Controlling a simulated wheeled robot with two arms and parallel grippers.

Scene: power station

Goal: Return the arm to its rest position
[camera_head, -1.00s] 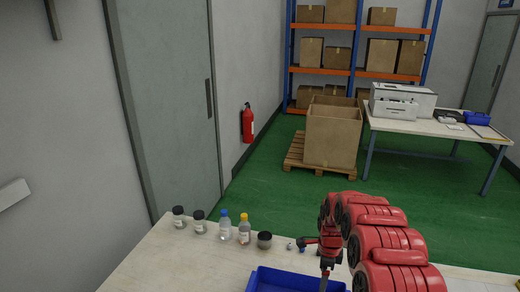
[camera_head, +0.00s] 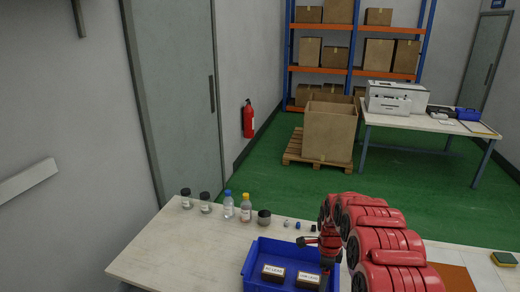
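My red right arm (camera_head: 385,250) comes in from the lower right and bends down over the table (camera_head: 165,250). Its gripper (camera_head: 327,277) points down at the right end of a blue tray (camera_head: 252,268). The fingertips are small and partly lost against the tray, so I cannot tell whether they are open or shut. In the tray lie two dark blocks with white labels, one on the left (camera_head: 273,275) and one on the right (camera_head: 307,281) beside the gripper. My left gripper is not in view.
Several small bottles and jars stand along the table's back edge, including a blue-capped bottle (camera_head: 228,208) and a dark jar (camera_head: 264,218). Small pieces lie right of them. A yellow-and-dark item (camera_head: 504,259) lies far right. The table's left front is clear.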

